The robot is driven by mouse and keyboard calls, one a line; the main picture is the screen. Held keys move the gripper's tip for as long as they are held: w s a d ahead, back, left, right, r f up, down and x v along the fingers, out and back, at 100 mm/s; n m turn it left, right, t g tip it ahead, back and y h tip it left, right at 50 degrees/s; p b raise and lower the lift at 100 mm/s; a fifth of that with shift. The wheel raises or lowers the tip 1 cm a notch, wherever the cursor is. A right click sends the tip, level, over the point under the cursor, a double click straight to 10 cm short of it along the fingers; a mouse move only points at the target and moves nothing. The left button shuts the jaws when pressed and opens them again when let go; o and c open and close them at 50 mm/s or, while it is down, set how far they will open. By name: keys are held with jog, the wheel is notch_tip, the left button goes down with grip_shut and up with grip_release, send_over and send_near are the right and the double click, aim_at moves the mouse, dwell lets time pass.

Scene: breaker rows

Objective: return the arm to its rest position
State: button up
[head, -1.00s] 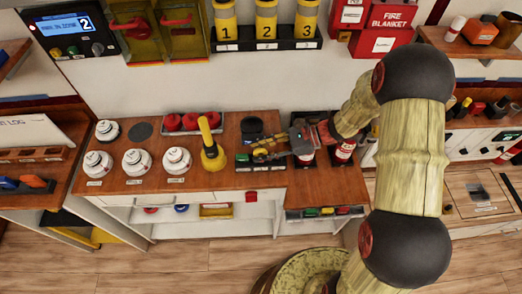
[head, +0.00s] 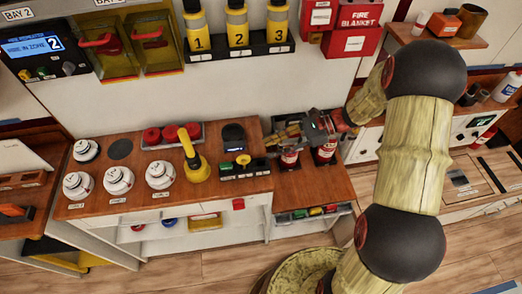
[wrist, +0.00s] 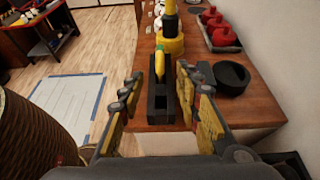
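Beyond the fingertips in that view stands a dark narrow block with a yellow-topped piece (wrist: 160,66), apart from the fingers. My arm reaches in from the right side of the head view, bent at dark round joints.
A yellow torch-like item (head: 194,168), white round detectors (head: 117,180) and a tray of red caps (head: 170,133) stand on the counter. Numbered yellow cylinders (head: 237,25) and a red fire blanket box (head: 357,40) are on the wall. Floor (head: 215,268) is clear in front.

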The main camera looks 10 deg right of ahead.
jog(key=shift+d+r, duration=0.2)
jog(key=shift+d, duration=0.35)
jog(key=s+d+f+n+g+h, duration=0.2)
jog(key=s+f+n+h, duration=0.1)
jog(key=s+f, duration=0.25)
jog(key=s+d+r+n+h, duration=0.3)
jog(key=s+r+n+h, duration=0.1)
jog(key=s+r+n, duration=0.15)
jog(key=s+a+r+n+t+h, duration=0.1)
jog(key=s+r+n+t+h, duration=0.2)
jog(key=r, duration=0.6)
jog(key=s+a+r+n+t+h, duration=0.1)
jog(key=s+r+n+t+h, duration=0.2)
jog(key=r, duration=0.6)
jog(key=s+n+t, duration=0.1)
jog(key=s+n, duration=0.1)
jog(key=n, duration=0.1)
jog(key=shift+s+r+n, duration=0.35)
